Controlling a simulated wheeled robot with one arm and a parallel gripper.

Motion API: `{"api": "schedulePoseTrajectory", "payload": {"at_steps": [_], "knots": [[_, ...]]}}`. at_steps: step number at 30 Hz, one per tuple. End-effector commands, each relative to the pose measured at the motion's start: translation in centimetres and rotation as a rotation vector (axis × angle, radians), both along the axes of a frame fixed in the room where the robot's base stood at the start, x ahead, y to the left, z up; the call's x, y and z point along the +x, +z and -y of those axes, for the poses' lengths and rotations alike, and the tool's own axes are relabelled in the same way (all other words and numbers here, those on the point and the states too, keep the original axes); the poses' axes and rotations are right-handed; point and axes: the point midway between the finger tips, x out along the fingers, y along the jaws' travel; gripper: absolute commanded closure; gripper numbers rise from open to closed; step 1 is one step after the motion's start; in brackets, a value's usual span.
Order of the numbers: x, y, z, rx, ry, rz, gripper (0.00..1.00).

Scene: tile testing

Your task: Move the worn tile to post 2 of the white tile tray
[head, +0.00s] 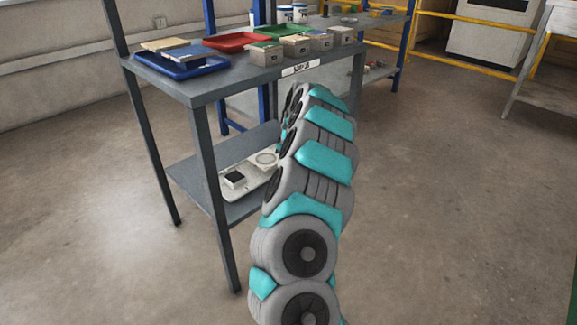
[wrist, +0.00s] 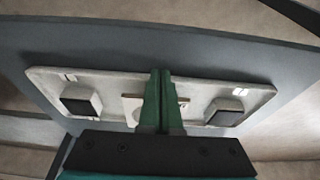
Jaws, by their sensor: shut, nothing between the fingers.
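The white tile tray (wrist: 205,82) lies on the lower shelf and spans the wrist view; part of it also shows in the head view (head: 225,190). In the wrist view a raised block with a dark square top (wrist: 80,101) stands at the tray's left end. Another dark-topped block (wrist: 225,112) stands at the right end. A pale square piece (wrist: 132,108) in the middle is largely hidden behind my gripper's fingers. My gripper (wrist: 161,72) has its green fingers together and empty, in front of the tray's middle. I cannot tell which piece is the worn tile.
The upper shelf (head: 205,88) is above the tray and carries a blue tray (head: 185,70) with flat pieces, a red tray (head: 237,41), a green tray (head: 284,32) and several small boxes (head: 266,54). A dark front leg (head: 215,200) stands left of my arm. Open floor lies right.

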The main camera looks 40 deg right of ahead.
Motion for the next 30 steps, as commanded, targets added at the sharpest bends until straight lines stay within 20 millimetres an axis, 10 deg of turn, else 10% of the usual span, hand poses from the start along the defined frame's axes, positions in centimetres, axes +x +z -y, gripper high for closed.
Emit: {"api": "schedulePoseTrajectory", "payload": {"at_steps": [30], "knots": [[3.9,0.3,-0.1,-0.002,-0.003,0.002,1.0]]}}
